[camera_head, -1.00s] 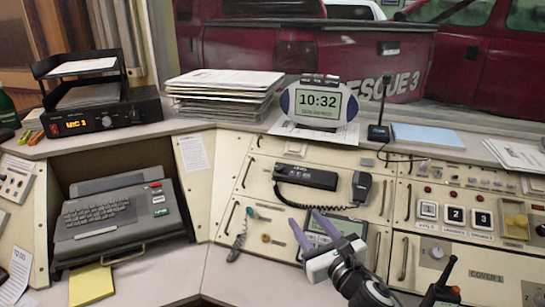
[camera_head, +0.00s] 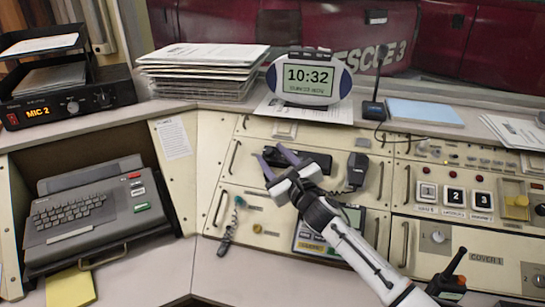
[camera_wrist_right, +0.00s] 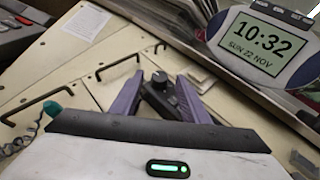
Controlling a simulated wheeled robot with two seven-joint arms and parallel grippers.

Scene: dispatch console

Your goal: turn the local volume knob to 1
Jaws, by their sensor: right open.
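In the right wrist view a small black knob (camera_wrist_right: 159,80) stands up from the end of a black radio unit (camera_wrist_right: 172,101) on the cream panel. No scale or number can be read on it. My right gripper (camera_wrist_right: 162,82) is open, with its purple fingers on either side of the knob in that picture; I cannot tell whether they touch it. In the head view the right gripper (camera_head: 271,158) is over the left end of the radio unit (camera_head: 318,158), and the knob cannot be made out there. My left gripper is not in view.
A handset (camera_head: 357,171) hangs right of the radio unit. A clock (camera_head: 308,78) and a paper stack (camera_head: 200,72) stand on the ledge behind. Panel handles (camera_head: 235,157) stick out nearby.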

